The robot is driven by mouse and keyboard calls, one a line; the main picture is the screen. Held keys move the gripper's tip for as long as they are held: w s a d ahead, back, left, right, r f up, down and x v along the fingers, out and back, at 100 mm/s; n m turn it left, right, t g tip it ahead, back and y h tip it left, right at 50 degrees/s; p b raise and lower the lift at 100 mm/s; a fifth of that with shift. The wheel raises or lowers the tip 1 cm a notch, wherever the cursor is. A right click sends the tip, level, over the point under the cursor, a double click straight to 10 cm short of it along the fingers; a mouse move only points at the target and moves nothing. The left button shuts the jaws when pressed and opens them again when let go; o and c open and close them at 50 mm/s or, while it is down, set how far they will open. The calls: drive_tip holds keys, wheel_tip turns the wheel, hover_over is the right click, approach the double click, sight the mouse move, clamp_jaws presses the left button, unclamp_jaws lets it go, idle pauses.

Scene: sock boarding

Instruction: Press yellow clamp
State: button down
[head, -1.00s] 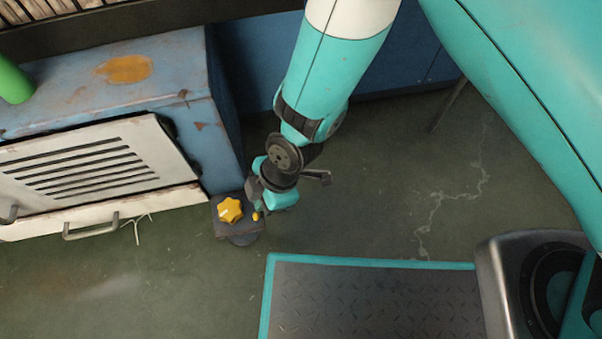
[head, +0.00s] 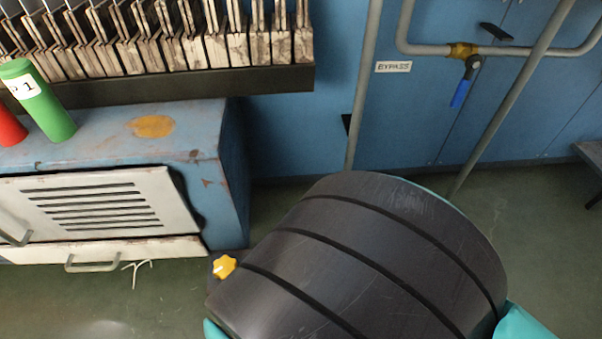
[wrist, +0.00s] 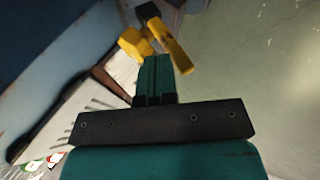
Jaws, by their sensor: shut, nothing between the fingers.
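In the wrist view my gripper (wrist: 154,62) is shut and empty, its two teal fingers side by side. Just beyond the fingertips are two yellow parts: a chunky star-shaped knob (wrist: 133,42) to the left and a long yellow clamp lever (wrist: 170,46) to the right. The fingertips overlap the gap between them in the picture; I cannot tell whether they touch either one. In the head view the yellow star knob (head: 224,267) shows on a dark mount by the cabinet corner. The lever and my gripper are hidden there behind my arm.
A worn blue cabinet (head: 232,190) with a slatted white door (head: 100,207) stands at left. Green (head: 42,105) and red (head: 10,130) cylinders are on top. Behind are a lever rack (head: 200,45), pipes and a blue-handled valve (head: 462,90).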

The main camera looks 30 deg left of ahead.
drive_tip(key=shift+w, duration=0.1)
drive_tip(key=shift+w+a+f, duration=0.3)
drive_tip(key=shift+w+a, duration=0.2)
drive_tip(key=shift+w, duration=0.05)
drive_tip(key=p+v, duration=0.8)
drive_tip(key=v, duration=0.2)
drive_tip(key=shift+s+f, duration=0.1)
idle(0.3)
